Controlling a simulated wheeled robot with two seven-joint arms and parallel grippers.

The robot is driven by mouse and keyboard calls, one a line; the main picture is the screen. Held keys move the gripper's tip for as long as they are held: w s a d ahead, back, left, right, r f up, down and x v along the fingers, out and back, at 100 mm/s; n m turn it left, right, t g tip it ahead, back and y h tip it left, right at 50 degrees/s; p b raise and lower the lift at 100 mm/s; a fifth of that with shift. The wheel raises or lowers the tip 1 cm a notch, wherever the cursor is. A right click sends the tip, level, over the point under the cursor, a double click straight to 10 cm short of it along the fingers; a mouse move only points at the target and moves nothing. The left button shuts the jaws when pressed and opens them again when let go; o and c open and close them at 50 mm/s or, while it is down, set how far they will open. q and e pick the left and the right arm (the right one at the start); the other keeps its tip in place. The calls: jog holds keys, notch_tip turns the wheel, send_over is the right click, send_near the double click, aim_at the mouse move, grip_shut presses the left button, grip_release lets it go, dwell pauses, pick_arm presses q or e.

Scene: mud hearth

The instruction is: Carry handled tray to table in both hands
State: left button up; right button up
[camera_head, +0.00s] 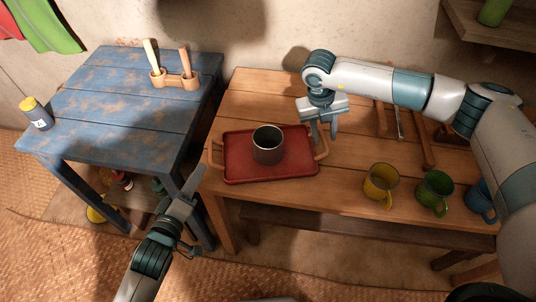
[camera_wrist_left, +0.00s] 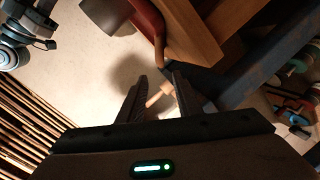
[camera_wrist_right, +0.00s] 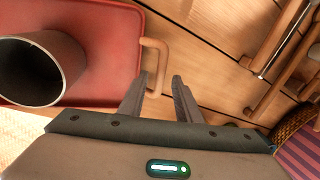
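A red tray (camera_head: 240,172) with wooden handles at its left and right ends lies on the brown wooden table (camera_head: 345,190). A dark grey cup (camera_head: 268,150) stands on it. My right gripper (camera_head: 323,136) is above the right handle (camera_head: 321,148); in the right wrist view that handle (camera_wrist_right: 154,62) is just ahead of the open, empty fingers (camera_wrist_right: 158,88). My left gripper (camera_head: 190,190) is lower and left of the tray, apart from the left handle (camera_head: 214,152). Its fingers (camera_wrist_left: 160,82) are open and empty in the left wrist view, with the tray edge (camera_wrist_left: 146,18) beyond.
A blue worn table (camera_head: 120,95) stands at left, across a narrow gap, holding a jar (camera_head: 36,113) and a wooden utensil holder (camera_head: 180,79); its middle is clear. Yellow (camera_head: 381,184), green (camera_head: 434,190) and blue (camera_head: 481,200) mugs line the brown table's front right. A bench (camera_head: 350,226) sits below.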

jog(key=v, duration=0.8)
pick_arm(q)
jog(key=shift+s+a, duration=0.1)
jog(key=shift+a, duration=0.05)
jog(key=shift+s+a+p, duration=0.2)
jog(key=shift+s+a, duration=0.15)
jog(key=shift+a, duration=0.35)
jog(key=shift+s+a+p, duration=0.25)
jog(key=shift+s+a, duration=0.15)
jog(key=shift+a, duration=0.3)
jog(key=shift+s+a+p, duration=0.2)
jog(key=shift+s+a, duration=0.15)
jog(key=shift+a, duration=0.35)
pick_arm(e)
jog(key=shift+r, duration=0.65)
